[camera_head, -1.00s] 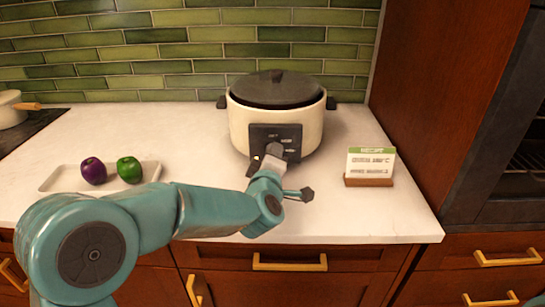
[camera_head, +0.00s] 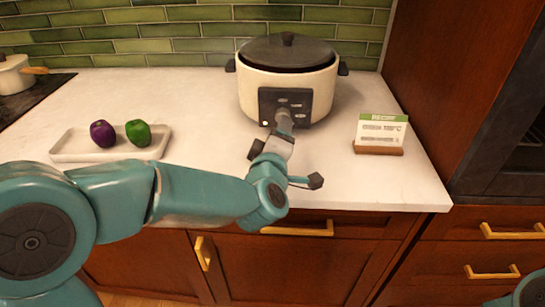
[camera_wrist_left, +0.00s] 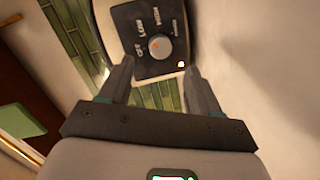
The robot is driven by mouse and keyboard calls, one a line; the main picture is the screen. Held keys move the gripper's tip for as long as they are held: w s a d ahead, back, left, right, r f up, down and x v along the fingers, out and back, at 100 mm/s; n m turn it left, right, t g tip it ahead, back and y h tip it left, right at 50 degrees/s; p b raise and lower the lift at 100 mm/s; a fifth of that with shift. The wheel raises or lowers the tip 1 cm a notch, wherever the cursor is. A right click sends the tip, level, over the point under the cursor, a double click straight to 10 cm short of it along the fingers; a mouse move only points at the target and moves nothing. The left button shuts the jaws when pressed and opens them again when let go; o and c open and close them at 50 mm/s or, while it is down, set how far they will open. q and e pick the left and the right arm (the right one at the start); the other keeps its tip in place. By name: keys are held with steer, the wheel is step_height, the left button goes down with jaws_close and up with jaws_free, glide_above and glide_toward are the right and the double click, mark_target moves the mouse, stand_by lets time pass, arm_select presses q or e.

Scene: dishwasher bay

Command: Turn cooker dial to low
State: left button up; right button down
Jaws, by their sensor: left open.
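The cooker (camera_head: 287,82) is a cream pot with a dark lid, at the back of the counter. Its black control panel (camera_head: 300,98) faces me. In the left wrist view the panel (camera_wrist_left: 141,20) carries the labels OFF, LOW, HIGH and a fourth one too blurred to read. The round pale dial (camera_wrist_left: 154,48) has a small orange mark; its exact setting is unclear. My left gripper (camera_head: 285,120) is at the panel and hides the dial in the head view. In the wrist view its fingers (camera_wrist_left: 159,68) are apart, with the dial just beyond and between their tips. My right gripper is out of view.
A white tray (camera_head: 78,156) with a purple vegetable (camera_head: 103,133) and a green pepper (camera_head: 138,132) lies left. A recipe card (camera_head: 382,130) stands right of the cooker. A cream pan (camera_head: 14,75) sits on the hob. A tall wooden cabinet side (camera_head: 445,85) bounds the right.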

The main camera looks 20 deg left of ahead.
arm_select(q)
steer(key=v, duration=0.9)
steer(key=shift+s, duration=0.1)
